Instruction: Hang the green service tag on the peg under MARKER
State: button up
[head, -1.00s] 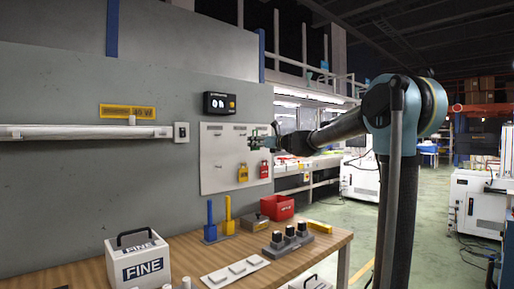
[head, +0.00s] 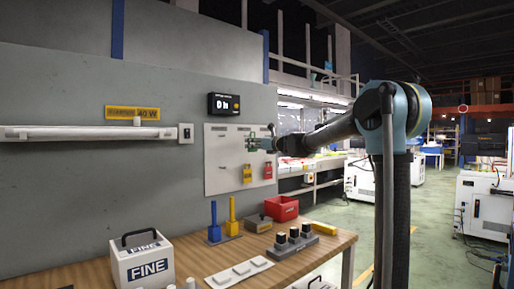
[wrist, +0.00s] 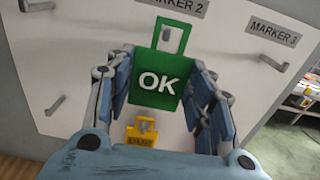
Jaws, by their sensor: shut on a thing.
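The green service tag (wrist: 158,82) reads "OK" and has a slotted upper part. My gripper (wrist: 162,98) is shut on its sides and holds it upright in front of the white board (wrist: 80,85). The tag's slot lies just below the MARKER 2 label (wrist: 178,6). A peg-like shape shows in the slot; I cannot tell whether the tag rests on it. The MARKER 3 label (wrist: 273,31) is to the right, with a bare peg (wrist: 271,63) below it. In the head view my gripper (head: 262,143) is at the board's upper right, the tag small there.
A yellow tag (wrist: 141,130) hangs below the green one; a red tag (head: 268,171) hangs beside it in the head view. Another peg (wrist: 55,105) sticks out at left. The bench (head: 190,262) below holds a FINE box (head: 143,262) and a red bin (head: 283,209).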

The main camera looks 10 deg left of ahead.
jog(key=shift+f+x, duration=0.25)
jog(key=shift+x, duration=0.8)
jog(key=shift+f+x, duration=0.2)
jog(key=shift+x, duration=0.85)
jog(key=o, duration=1.1)
